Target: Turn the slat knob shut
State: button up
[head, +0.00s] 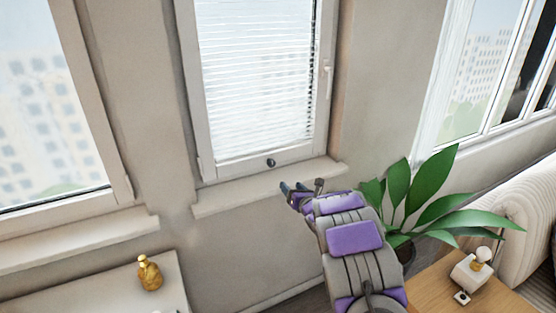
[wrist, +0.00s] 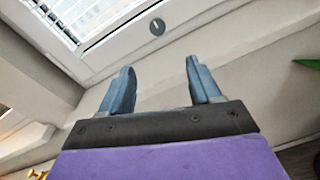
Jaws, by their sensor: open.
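The slat knob (head: 270,162) is a small dark round knob on the bottom rail of the middle window frame. In the wrist view the knob (wrist: 157,26) is a grey disc with a light mark, ahead of the fingers and above the gap between them. The slatted blind (head: 258,75) hangs in that window with light lines showing between its slats. My gripper (head: 302,186) is in front of the sill, below and right of the knob. In the wrist view my gripper (wrist: 160,80) has its two fingers wide apart, with nothing between them, apart from the knob.
The window sill (head: 268,187) juts out below the knob. A green plant (head: 425,205) stands right of my arm. A wooden table (head: 490,290) with a small white object is at the lower right. A gold figurine (head: 150,273) sits on a pale surface at the left.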

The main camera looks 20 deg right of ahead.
jog(key=w+n+y, duration=0.1)
jog(key=b, duration=0.2)
send_near(273, 164)
jog(key=shift+t, duration=0.4)
jog(key=w, duration=0.4)
jog(key=shift+a+f, duration=0.1)
jog(key=shift+f, duration=0.2)
jog(key=shift+w+f, duration=0.1)
jog(key=shift+w, duration=1.15)
jog(key=shift+w+a+r+p, duration=0.1)
jog(key=shift+w+a+p, duration=0.05)
jog(key=shift+w, duration=0.35)
jog(key=shift+w+a+r+p, duration=0.1)
jog(key=shift+w+p, duration=0.05)
jog(key=shift+w, duration=0.35)
jog(key=shift+w+d, duration=0.2)
jog(key=shift+w, duration=0.4)
jog(key=shift+f, duration=0.1)
